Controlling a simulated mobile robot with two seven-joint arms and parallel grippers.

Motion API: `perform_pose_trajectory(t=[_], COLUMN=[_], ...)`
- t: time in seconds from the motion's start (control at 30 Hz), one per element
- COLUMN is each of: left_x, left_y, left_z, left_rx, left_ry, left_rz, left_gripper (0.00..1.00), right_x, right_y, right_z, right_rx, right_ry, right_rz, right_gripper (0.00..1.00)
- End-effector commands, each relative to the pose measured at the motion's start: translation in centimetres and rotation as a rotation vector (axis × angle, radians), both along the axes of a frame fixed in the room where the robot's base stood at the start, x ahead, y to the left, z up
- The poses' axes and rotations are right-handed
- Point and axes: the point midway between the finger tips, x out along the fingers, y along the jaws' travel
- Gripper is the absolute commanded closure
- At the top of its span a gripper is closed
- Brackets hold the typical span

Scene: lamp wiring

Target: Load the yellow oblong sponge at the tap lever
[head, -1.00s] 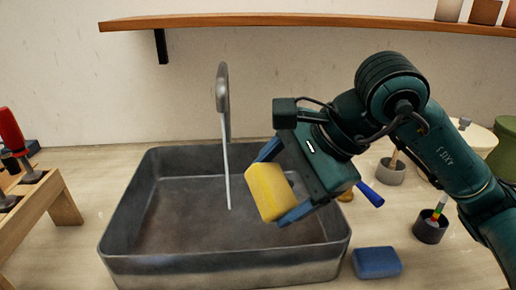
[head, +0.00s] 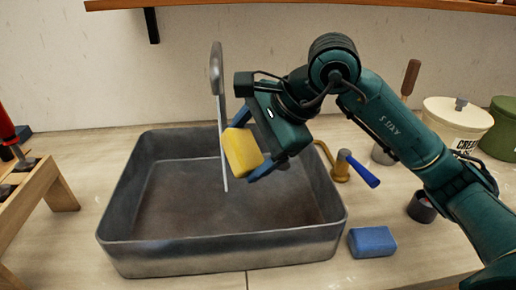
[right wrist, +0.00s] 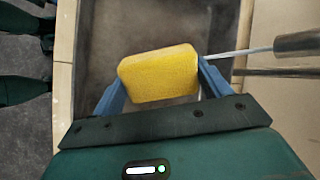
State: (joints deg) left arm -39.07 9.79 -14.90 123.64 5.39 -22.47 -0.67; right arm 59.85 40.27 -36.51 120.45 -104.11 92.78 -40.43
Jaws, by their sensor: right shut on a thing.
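The yellow oblong sponge (head: 242,153) is held above the sink, tilted. My right gripper (head: 250,146) is shut on it, with blue fingers on two opposite sides. The right wrist view shows the sponge (right wrist: 160,74) between the fingers, over the basin. The grey tap (head: 216,68) stands at the back of the sink with a thin pale stream coming down. The sponge overlaps this stream in the head view; I cannot tell if they touch. The tap lever, brass with a blue handle (head: 360,170), is right of the sink. My left gripper is not in view.
The grey sink basin (head: 220,238) has raised walls. A blue sponge (head: 372,242) lies right of it. A dark cup (head: 421,207), a cream canister (head: 455,125) and a green pot (head: 500,130) stand further right. A wooden rack (head: 30,205) is at left.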

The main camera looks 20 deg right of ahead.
Motion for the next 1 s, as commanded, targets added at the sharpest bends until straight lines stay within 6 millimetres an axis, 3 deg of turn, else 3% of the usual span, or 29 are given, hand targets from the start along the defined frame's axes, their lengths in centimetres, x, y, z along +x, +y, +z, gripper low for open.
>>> perform_pose_trajectory(t=[0.6,1.0], left_x=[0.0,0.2], left_y=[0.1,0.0], left_z=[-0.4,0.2], left_rx=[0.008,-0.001], left_ry=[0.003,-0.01], left_rz=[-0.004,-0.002], left_gripper=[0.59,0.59], right_x=[5.7,6.9], right_y=[1.4,1.7], right_z=[-1.3,-1.5], right_rx=[0.0,-0.001], right_ry=[0.0,0.0], right_rz=[-0.001,0.0], right_gripper=[0.42,0.42])
